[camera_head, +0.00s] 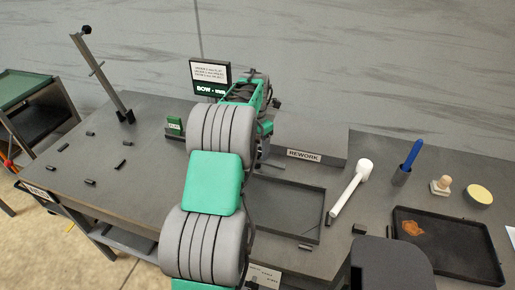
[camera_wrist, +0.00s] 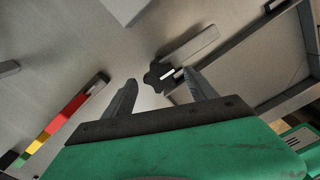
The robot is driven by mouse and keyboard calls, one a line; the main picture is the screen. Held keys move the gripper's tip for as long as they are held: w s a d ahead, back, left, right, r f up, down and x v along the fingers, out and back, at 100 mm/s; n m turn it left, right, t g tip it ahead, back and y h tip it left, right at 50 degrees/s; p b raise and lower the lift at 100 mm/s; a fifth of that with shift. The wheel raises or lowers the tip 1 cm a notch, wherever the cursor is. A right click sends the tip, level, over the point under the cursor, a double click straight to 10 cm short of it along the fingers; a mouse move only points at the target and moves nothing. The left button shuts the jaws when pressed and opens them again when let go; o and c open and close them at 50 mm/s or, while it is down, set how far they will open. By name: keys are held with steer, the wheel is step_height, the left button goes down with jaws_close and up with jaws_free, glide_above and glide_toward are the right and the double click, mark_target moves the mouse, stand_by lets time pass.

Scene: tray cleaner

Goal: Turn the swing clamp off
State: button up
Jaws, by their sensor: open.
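In the wrist view, my gripper (camera_wrist: 160,78) is open, with its two dark fingers apart and nothing held. A black lobed knob with a small white mark (camera_wrist: 153,76) shows between and just beyond the fingertips. A grey bar (camera_wrist: 190,45) runs from beside the knob to the upper right. These look like the swing clamp, but I cannot tell for sure or say which way it is set. Contact with the fingers cannot be judged. In the head view, my arm hides the clamp area and the fingertips.
A red, yellow and green strip (camera_wrist: 65,120) lies left of my gripper. In the head view, an empty dark tray (camera_head: 318,213) and a white handled tool (camera_head: 349,190) are right of my arm. A tall post (camera_head: 104,82) stands at the left. Small dark pieces (camera_head: 90,183) lie scattered there.

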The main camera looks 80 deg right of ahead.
step_height(320, 180, up, 8)
steer(key=shift+f+b, duration=0.1)
steer(key=shift+b, duration=0.45)
steer(key=f+b, duration=0.4)
steer(key=b, duration=0.1)
steer(key=shift+s+d+f, duration=0.1)
steer(key=shift+d+f, duration=0.15)
steer(key=shift+d, duration=0.1)
steer(key=shift+d+r+m+h+b, duration=0.35)
steer(key=shift+d+b, duration=0.25)
steer(key=shift+b, duration=0.65)
steer(key=r+m, duration=0.2)
steer(key=a+r+m+p, duration=0.1)
steer(key=m, duration=0.1)
steer(key=shift+r+p, duration=0.3)
steer(key=shift+r, duration=0.05)
steer(key=m, duration=0.3)
steer(key=shift+s+a, duration=0.1)
steer(key=shift+a, duration=0.25)
steer(key=shift+f, duration=0.2)
step_height(320, 180, down, 7)
steer(key=shift+f, duration=0.2)
